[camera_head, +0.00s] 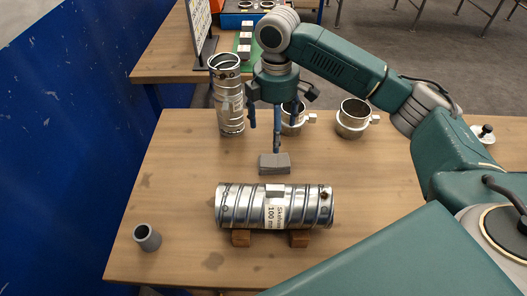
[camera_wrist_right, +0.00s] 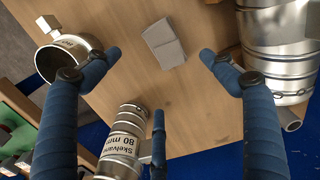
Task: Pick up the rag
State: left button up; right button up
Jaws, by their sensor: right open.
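The rag (camera_head: 275,163) appears to be the grey folded piece lying flat on the wooden table, just behind the horizontal duct. It also shows in the right wrist view (camera_wrist_right: 164,43), between and beyond the fingertips. My right gripper (camera_head: 274,128) hangs above the table with its blue fingers pointing down, above and slightly behind the rag in the head view. The gripper is open and empty, with its fingers spread wide in the wrist view (camera_wrist_right: 160,68). My left gripper is in neither view.
A metal duct (camera_head: 240,208) lies on wooden blocks (camera_head: 300,239) in front of the rag. An upright duct (camera_head: 229,103) stands behind left; two metal collars (camera_head: 353,118) (camera_head: 291,119) stand behind. A grey cup (camera_head: 147,238) is front left. The right tabletop is fairly clear. A blue wall (camera_head: 80,150) borders the left.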

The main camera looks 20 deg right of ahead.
send_over(274, 158)
notch_tip(274, 158, down, 4)
jog(key=shift+s+f+p, duration=0.1)
jog(key=shift+p, duration=0.35)
jog(key=shift+f, duration=0.7)
notch_tip(274, 158, down, 4)
jog(key=shift+d+f+p, duration=0.1)
jog(key=shift+f+p, duration=0.05)
jog(key=shift+p, duration=0.75)
jog(key=shift+f, duration=0.3)
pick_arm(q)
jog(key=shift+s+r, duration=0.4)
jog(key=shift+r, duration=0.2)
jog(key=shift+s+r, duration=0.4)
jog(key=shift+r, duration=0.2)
pick_arm(e)
jog(key=shift+f, duration=0.1)
jog(key=shift+c, duration=0.7)
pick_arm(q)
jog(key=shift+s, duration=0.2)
pick_arm(e)
jog(key=c, duration=1.1)
